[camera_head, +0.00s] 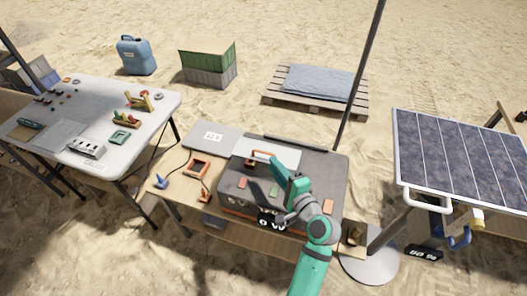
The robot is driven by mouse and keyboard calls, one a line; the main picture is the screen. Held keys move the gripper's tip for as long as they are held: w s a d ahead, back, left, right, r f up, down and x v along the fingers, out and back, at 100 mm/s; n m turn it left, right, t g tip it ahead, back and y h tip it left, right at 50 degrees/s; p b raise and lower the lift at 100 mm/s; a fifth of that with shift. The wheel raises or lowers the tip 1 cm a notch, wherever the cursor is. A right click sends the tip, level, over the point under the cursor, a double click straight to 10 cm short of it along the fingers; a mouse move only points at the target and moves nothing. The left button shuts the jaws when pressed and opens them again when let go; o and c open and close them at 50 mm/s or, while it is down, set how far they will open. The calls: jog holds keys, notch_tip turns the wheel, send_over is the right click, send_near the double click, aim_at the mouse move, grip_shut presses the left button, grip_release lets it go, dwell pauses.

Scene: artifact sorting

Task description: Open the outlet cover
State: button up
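A large grey case (235,180) with orange trim sits on a low wooden table. A dark display with white characters (272,220) is on its front side, partly beside my arm. I cannot clearly make out the outlet cover; small orange and green patches show on the case's top. My teal arm reaches from the bottom edge over the case. Its far teal end, with my gripper (273,163), is above the case's top, close to an orange bar (263,153). The fingers are too small to tell whether they are open or touching anything.
A white table (150,90) with small tools stands at left. An orange-framed item (196,168) and a blue item (162,182) lie left of the case. A dark pole (362,75) rises behind it. A solar panel (460,155) stands at right. Open sand surrounds everything.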

aim_at(264, 153)
jog(key=x, duration=0.8)
jog(key=shift+w+a+f, duration=0.1)
jog(key=shift+c, duration=0.4)
grip_shut()
